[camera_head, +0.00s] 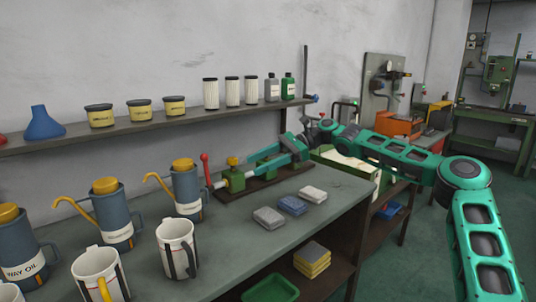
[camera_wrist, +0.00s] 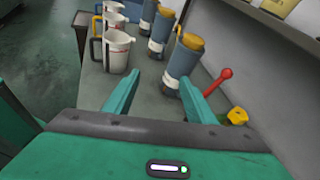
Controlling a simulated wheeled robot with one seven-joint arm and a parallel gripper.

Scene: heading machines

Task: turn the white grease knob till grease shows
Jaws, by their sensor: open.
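I cannot make out a white grease knob in either view. My gripper (camera_wrist: 160,78) is open, with nothing between its two teal fingers. It points along the bench toward the oil cans and jugs. A green bench device (camera_head: 235,180) on a dark base carries a red-balled lever (camera_head: 205,160) and a yellow knob (camera_head: 233,160). In the wrist view, the red lever (camera_wrist: 225,74) and yellow knob (camera_wrist: 237,116) show beside my right finger. My arm hides part of the bench's far end in the head view.
Blue oil cans (camera_head: 187,187) and white jugs (camera_head: 177,248) stand on the bench (camera_head: 235,240). Grey and blue blocks (camera_head: 292,205) lie near its front edge. A wall shelf (camera_head: 150,124) holds tins, white cylinders and bottles. An orange machine (camera_head: 400,125) stands beyond.

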